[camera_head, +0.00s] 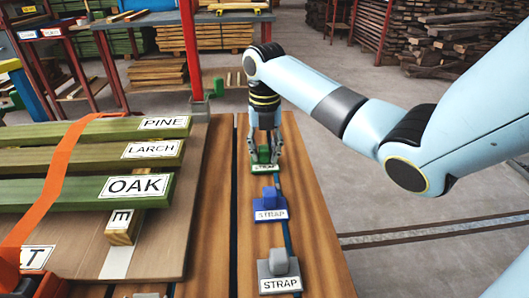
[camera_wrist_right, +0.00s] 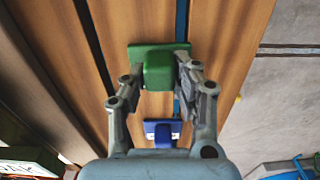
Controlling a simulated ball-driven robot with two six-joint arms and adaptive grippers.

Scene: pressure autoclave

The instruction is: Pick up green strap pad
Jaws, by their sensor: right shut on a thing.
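The green strap pad (camera_head: 264,168) is at the far end of a row of strap pads on the wooden table in the head view. It also shows in the right wrist view (camera_wrist_right: 158,68), with a raised green block on a flat base. My right gripper (camera_head: 264,147) points down over it and is shut on its raised block, one finger on each side. The pad appears to be at the table surface; I cannot tell if it is lifted. The gripper hides part of the block in the head view. My left gripper is not in view.
A blue strap pad (camera_head: 270,205) and a grey strap pad (camera_head: 279,272) sit nearer on the same table, along a blue strap. Boards labelled PINE (camera_head: 165,123), LARCH (camera_head: 152,149) and OAK (camera_head: 134,187) lie at left with an orange strap (camera_head: 53,170) across them.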

